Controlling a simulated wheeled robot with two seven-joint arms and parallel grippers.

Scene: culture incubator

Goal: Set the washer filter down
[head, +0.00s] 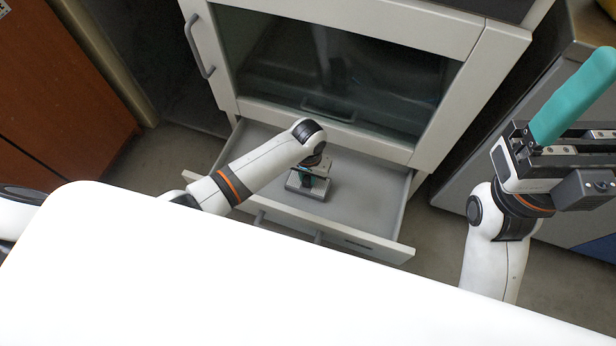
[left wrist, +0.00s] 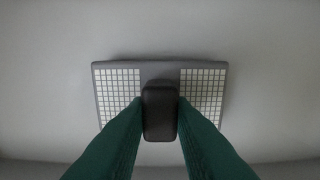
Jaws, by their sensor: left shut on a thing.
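The washer filter (left wrist: 119,70) is a grey rectangular piece with two white grid panels and a dark raised handle (left wrist: 160,110) in the middle. In the head view the filter (head: 306,190) is inside the open drawer (head: 368,198). My left gripper (head: 318,172) reaches down into the drawer from above. In the left wrist view its two green fingers (left wrist: 160,117) are shut on the handle from both sides. I cannot tell whether the filter's underside touches the drawer floor. My right gripper (head: 572,98) is raised at the right, away from the drawer, with teal showing.
The drawer is pulled out below a white cabinet with a dark glass front (head: 340,75). Its floor is bare around the filter, mainly to the right. A white surface (head: 250,290) fills the foreground. A brown cabinet (head: 60,90) stands at the left and a grey one (head: 465,165) at the right.

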